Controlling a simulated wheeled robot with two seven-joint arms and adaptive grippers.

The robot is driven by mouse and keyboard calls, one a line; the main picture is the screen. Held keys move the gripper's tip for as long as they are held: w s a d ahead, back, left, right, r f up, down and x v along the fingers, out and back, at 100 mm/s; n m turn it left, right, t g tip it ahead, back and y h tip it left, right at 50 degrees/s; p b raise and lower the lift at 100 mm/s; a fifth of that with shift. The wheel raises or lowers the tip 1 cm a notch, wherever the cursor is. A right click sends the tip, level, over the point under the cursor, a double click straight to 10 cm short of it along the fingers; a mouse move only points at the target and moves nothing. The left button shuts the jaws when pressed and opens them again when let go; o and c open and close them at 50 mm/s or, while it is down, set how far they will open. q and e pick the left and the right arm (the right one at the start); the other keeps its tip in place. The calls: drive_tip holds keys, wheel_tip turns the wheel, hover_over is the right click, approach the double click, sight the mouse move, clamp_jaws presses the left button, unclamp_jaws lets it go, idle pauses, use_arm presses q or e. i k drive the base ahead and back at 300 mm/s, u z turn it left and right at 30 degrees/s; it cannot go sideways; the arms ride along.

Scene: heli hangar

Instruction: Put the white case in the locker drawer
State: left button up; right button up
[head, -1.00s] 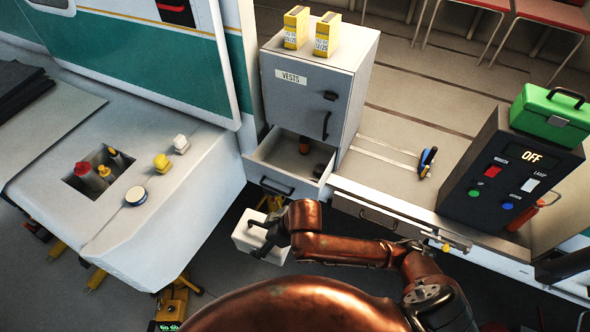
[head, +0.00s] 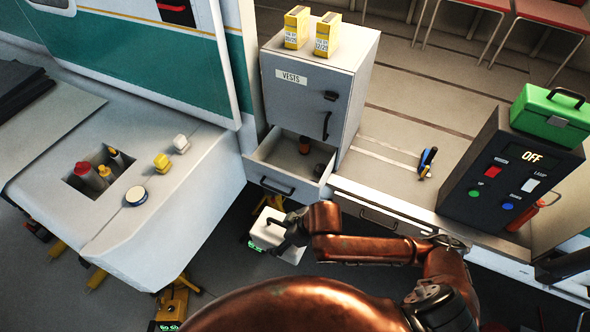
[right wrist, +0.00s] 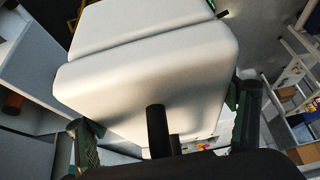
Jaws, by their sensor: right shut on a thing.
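The white case (head: 272,233) hangs in my right gripper (head: 290,232), below and in front of the open locker drawer. The right wrist view shows the case (right wrist: 150,70) filling the middle, with the gripper's fingers at its near side. The gripper is shut on the case, probably at its dark handle (right wrist: 158,130). The grey locker (head: 310,95) labelled VESTS stands behind, and its bottom drawer (head: 262,172) is pulled open. My left gripper is not in view.
Two yellow boxes (head: 297,28) stand on the locker. A white bench with a recess of bottles (head: 140,225) is to the left. A dark control box (head: 500,175) carrying a green toolbox (head: 550,117) stands to the right. A shut drawer (head: 375,217) lies right of the open one.

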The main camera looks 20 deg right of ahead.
sight(285, 168)
drive_tip(key=i, duration=1.25)
drive_tip(key=u, duration=0.15)
